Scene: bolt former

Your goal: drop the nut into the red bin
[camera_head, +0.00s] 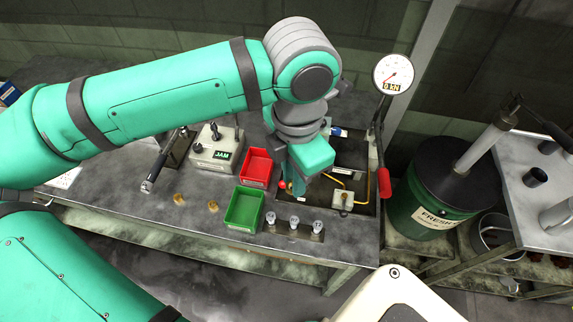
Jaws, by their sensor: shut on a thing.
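The red bin (257,166) is an open box on the workbench, left of my gripper, and its inside looks empty. My gripper (291,187) points down just right of the red bin, over the near left edge of the recessed tray. It is shut on the nut, a small brass-coloured piece (289,184) that is mostly hidden by the fingers. A small red thing shows beside the fingertips. The gripper is outside the red bin; its exact height is hard to tell.
A green bin (244,209) stands in front of the red one. Two brass pieces (179,199) lie on the bench (110,185) to the left. A grey JAM box (215,150) stands behind. A red-handled lever (383,182) and gauge (393,73) rise at the right.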

